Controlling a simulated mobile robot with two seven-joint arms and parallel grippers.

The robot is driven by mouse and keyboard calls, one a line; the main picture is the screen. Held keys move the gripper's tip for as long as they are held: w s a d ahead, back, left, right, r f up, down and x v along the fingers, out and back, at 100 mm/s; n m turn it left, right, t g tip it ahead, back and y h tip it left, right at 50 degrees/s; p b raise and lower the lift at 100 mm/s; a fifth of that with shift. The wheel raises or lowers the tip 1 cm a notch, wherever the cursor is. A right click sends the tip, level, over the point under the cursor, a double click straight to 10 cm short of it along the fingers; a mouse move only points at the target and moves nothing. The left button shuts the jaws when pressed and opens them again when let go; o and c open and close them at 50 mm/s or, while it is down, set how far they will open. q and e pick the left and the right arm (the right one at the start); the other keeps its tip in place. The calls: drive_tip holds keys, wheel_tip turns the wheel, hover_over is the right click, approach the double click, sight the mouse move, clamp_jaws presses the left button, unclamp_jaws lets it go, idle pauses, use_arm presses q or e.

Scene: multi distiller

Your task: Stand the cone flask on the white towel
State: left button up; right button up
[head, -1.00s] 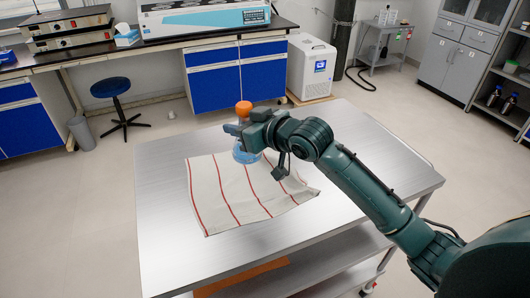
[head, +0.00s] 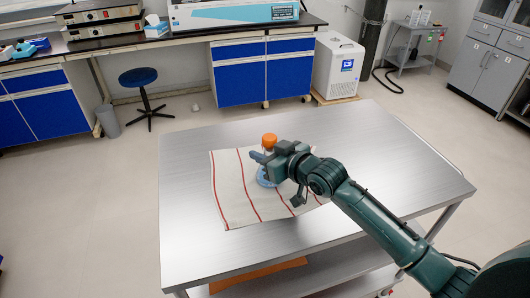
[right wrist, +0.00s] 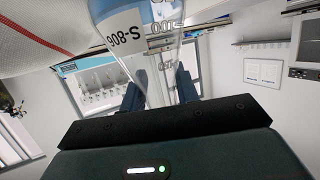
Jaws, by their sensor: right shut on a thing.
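The cone flask (head: 265,180) is clear glass with a blue tint and an orange cap (head: 269,140). My right gripper (head: 267,159) is shut on its neck and holds it upright over the towel. In the right wrist view the flask (right wrist: 145,45) sits between the fingers, its printed marks showing. The white towel (head: 232,190) with red stripes lies on the metal table, partly hidden by my right arm; it also shows in the right wrist view (right wrist: 40,28). I cannot tell if the flask's base touches it. My left gripper is out of view.
The metal table (head: 190,240) is bare around the towel. An orange board (head: 258,274) lies on its lower shelf. A blue stool (head: 138,77) and a bench with blue cabinets (head: 240,83) stand behind, with open floor between.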

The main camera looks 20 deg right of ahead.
drive_tip(key=shift+f, duration=0.5)
drive_tip(key=o, duration=0.7)
drive_tip(key=shift+s+f, duration=0.1)
drive_tip(key=shift+f, duration=0.15)
drive_tip(key=o, duration=0.3)
drive_tip(key=shift+o, duration=0.3)
drive_tip(key=shift+r, duration=0.15)
drive_tip(key=shift+r, duration=0.3)
drive_tip(key=v, duration=1.2)
drive_tip(key=shift+r, duration=0.4)
